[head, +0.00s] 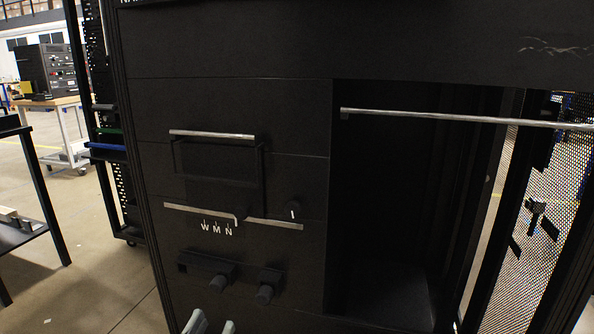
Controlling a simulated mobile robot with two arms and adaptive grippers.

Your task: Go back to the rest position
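The two grey fingertips of my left gripper (211,324) show at the bottom edge of the head view, in front of the lower left of a black rack (230,110). The fingertips are apart with a gap between them, and nothing shows in the gap. The rest of this gripper is cut off by the frame edge. My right gripper is not in view.
The rack has a dark panel with a knob (293,211), silver bars (212,134) and a tall open bay (385,200) crossed by a silver rail (450,117). A perforated door (535,215) stands at right. A black table (30,190) stands at left, with floor between.

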